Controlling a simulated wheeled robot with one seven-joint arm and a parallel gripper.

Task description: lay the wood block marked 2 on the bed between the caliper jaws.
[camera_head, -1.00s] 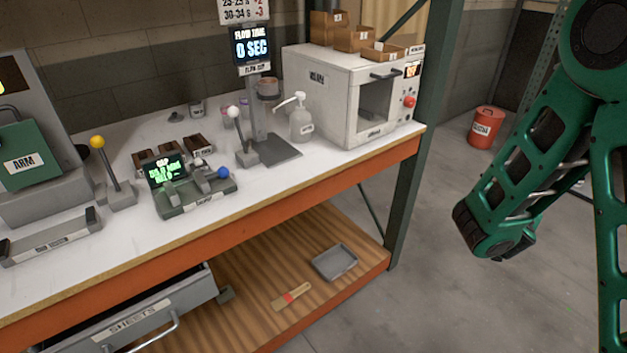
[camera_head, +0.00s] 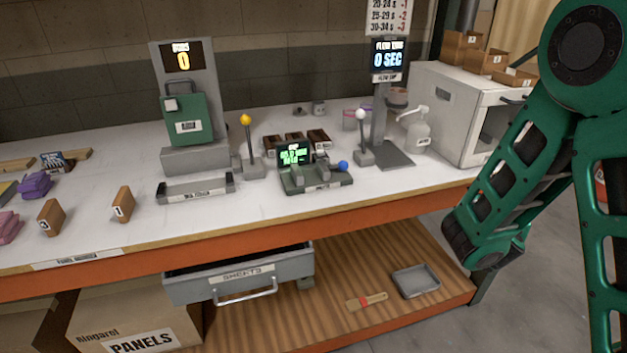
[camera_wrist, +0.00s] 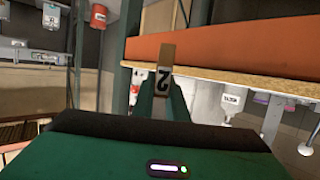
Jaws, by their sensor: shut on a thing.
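My gripper (camera_wrist: 162,96) is shut on a wood block (camera_wrist: 165,56) in the wrist view. The block's white label shows a 2, upside down in that view. The caliper (camera_head: 316,182) stands on the bench in the head view, with a green-lit screen, grey jaws and a blue knob. No block is seen between its jaws, though its bed is small and partly hidden.
Blocks marked 3 (camera_head: 51,217) and 1 (camera_head: 122,204) stand on the white bench (camera_head: 190,225). A yellow-knobbed lever (camera_head: 248,145) and a white-knobbed lever (camera_head: 361,135) flank the caliper. A drawer (camera_head: 238,273) stands open below. The orange bench edge lies near the block in the wrist view.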

